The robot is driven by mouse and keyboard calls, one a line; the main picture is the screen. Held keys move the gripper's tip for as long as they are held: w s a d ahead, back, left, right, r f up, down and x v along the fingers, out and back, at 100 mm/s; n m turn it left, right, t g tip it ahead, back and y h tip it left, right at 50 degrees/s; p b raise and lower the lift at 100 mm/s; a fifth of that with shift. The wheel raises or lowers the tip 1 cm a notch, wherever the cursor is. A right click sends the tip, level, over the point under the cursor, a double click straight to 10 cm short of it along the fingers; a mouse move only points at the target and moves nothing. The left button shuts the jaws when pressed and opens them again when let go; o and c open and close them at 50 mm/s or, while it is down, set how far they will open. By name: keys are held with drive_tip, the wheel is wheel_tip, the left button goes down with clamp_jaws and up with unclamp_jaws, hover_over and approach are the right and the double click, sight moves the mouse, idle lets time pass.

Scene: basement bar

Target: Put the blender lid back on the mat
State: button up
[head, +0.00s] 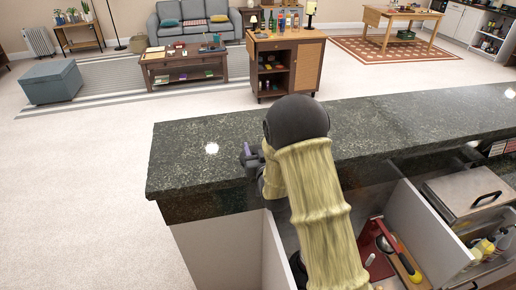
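My arm reaches from the bottom over the dark granite counter (215,160). My gripper (251,158) is at its far end, at the left of the arm's dark joint and close over the counter top. It shows as a small grey and purplish shape, partly hidden by the arm. Whether it is open, shut or holding something cannot be told. I cannot make out a blender lid, and I cannot pick out the mat with certainty. The counter behind and under my arm is partly hidden.
An open drawer (433,216) at lower right holds a red item (372,248), a yellow-handled utensil and bottles. A metal box with a black handle (468,193) is beside it. The counter's left part is bare. A bottle-topped cabinet (285,62) stands beyond, on open carpet.

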idle(0.3)
drive_tip(key=shift+r, duration=0.2)
drive_tip(key=shift+s+f, duration=0.2)
drive_tip(key=shift+s, duration=0.1)
drive_tip(key=s+d+p, duration=0.2)
drive_tip(key=s, duration=0.9)
drive_tip(key=shift+d+r, duration=0.15)
